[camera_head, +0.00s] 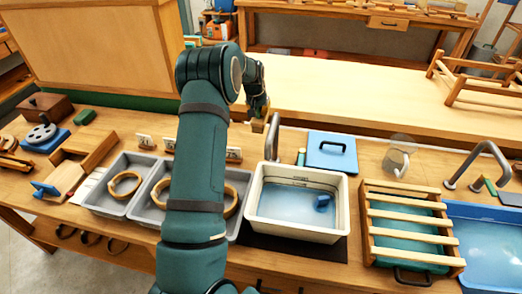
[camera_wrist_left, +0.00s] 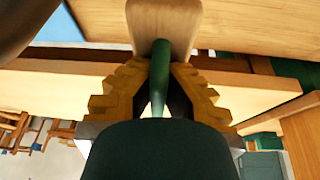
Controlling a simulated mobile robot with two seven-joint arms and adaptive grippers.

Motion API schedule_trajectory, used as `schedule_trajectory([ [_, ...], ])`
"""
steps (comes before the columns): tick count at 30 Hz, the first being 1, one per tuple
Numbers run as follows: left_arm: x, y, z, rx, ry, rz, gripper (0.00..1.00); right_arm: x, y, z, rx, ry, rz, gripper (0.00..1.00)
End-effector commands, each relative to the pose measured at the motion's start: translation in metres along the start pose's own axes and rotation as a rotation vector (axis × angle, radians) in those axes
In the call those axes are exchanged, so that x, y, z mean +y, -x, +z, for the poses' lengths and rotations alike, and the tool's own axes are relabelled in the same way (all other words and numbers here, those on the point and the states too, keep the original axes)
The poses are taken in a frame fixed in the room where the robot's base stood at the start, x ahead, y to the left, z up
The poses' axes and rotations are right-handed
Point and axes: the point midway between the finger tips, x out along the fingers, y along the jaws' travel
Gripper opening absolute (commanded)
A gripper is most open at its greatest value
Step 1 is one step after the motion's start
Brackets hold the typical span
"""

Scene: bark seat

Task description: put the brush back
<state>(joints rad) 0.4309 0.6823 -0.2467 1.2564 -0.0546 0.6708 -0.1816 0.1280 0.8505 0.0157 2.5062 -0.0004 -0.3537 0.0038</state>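My left gripper (camera_head: 259,108) is above the back of the workbench, behind the white tub (camera_head: 340,229). In the left wrist view, its stepped yellow-brown fingers (camera_wrist_left: 159,82) close on the green handle of a brush (camera_wrist_left: 158,70). The brush's pale wooden end (camera_wrist_left: 163,22) sticks out beyond the fingertips. In the head view the brush is small and mostly hidden by the gripper. My left arm covers part of the grey trays. My right gripper is not in view.
Grey trays (camera_head: 106,208) with wooden rings stand left of the tub. A curved tap (camera_head: 272,140) rises close to my gripper. A blue board (camera_head: 331,155), a slatted rack (camera_head: 407,215) and a blue basin (camera_head: 490,209) are to the right. The pale table (camera_head: 360,105) behind is largely clear.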

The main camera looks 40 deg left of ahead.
Motion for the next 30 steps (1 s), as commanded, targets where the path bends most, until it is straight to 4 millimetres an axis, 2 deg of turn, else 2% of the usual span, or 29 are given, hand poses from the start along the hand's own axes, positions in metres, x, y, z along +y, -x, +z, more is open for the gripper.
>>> schedule_trajectory([
  [1,0.0,-0.005,0.002,0.002,0.0,0.0,0.0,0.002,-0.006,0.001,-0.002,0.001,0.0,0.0],
  [8,0.0,-0.018,0.006,0.0,0.0,0.0,0.0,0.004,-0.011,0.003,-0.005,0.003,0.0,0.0],
  [15,-0.001,-0.052,0.019,-0.001,0.0,0.0,0.0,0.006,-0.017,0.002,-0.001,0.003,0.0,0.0],
  [20,-0.001,-0.063,0.023,0.0,0.0,0.0,0.0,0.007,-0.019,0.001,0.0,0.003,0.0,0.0],
  [27,-0.002,-0.098,0.037,-0.002,0.0,0.0,0.0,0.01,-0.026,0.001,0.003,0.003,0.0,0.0],
  [30,-0.002,-0.103,0.038,0.002,0.0,0.0,0.0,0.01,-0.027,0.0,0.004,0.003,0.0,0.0],
])
